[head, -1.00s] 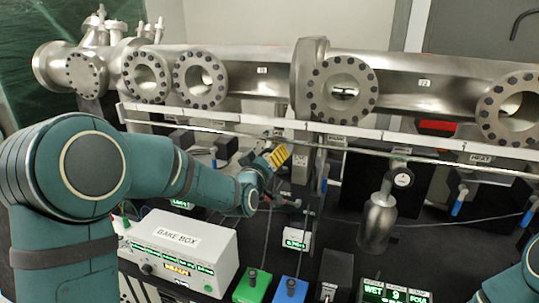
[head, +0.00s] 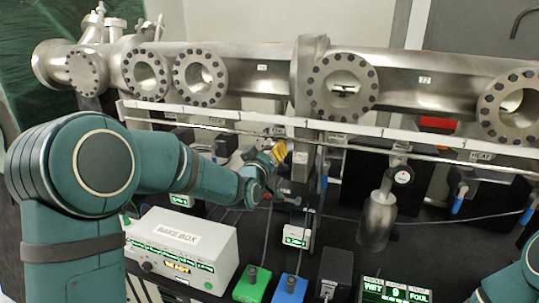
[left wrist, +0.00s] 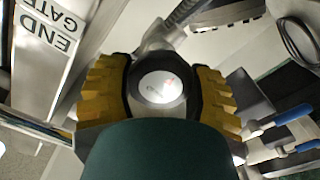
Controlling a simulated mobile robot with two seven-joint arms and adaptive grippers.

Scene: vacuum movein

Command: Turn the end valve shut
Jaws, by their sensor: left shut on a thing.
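My left gripper (head: 278,152), with yellow fingertip pads, is at the rail below the big steel pipe, left of the middle of the head view. In the left wrist view its two yellow pads are shut on either side of a dark round knob with a pale round cap (left wrist: 160,88). This appears to be the end valve's handle. An "END GATE" label (left wrist: 47,38) shows beside it. In the head view my arm and fingers mostly hide the knob. My right gripper is out of view; only a bit of that arm shows at the lower right.
The steel pipe (head: 240,70) with bolted flanges runs across the back, above a pale rail (head: 400,133).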

